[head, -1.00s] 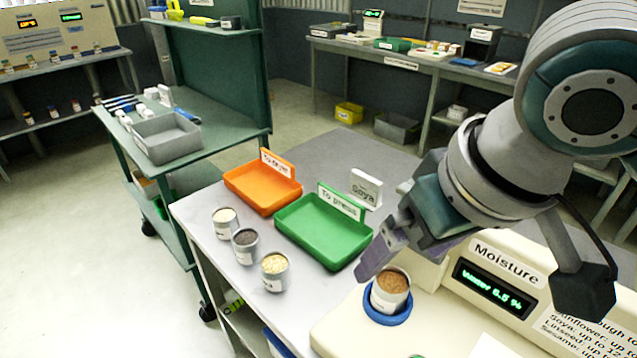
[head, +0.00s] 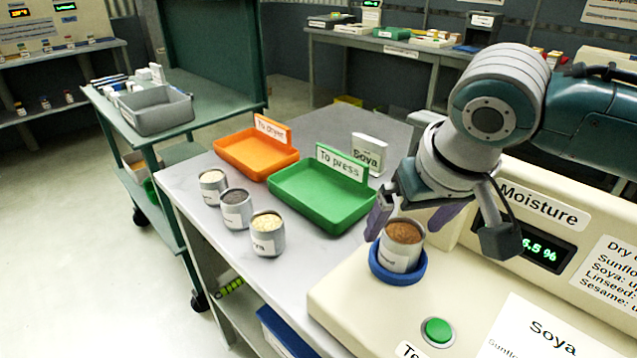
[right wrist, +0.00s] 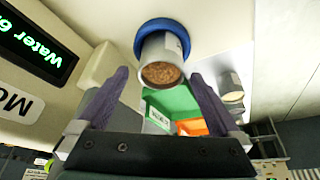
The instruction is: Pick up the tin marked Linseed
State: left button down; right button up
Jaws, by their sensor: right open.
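A metal tin (head: 400,250) of brown seed stands upright in the blue ring (head: 399,275) on the moisture meter. Its white label is too small to read surely. My right gripper (head: 414,215) is open just behind and above this tin, one finger to its left and the other to its right, with a gap on both sides. In the right wrist view the same tin (right wrist: 161,58) shows between the spread fingers (right wrist: 163,82), a little beyond their tips. My left gripper is out of view.
Three other tins, with pale (head: 213,187), dark grey (head: 236,209) and cream (head: 267,235) contents, stand left of the green tray (head: 310,207). An orange tray (head: 243,157) is behind. The meter's display housing (head: 535,245) rises right of my gripper. A green button (head: 437,332) is in front.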

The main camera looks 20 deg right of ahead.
jog(key=shift+x, duration=0.9)
jog(key=shift+c, duration=0.2)
jog(key=c, duration=1.5)
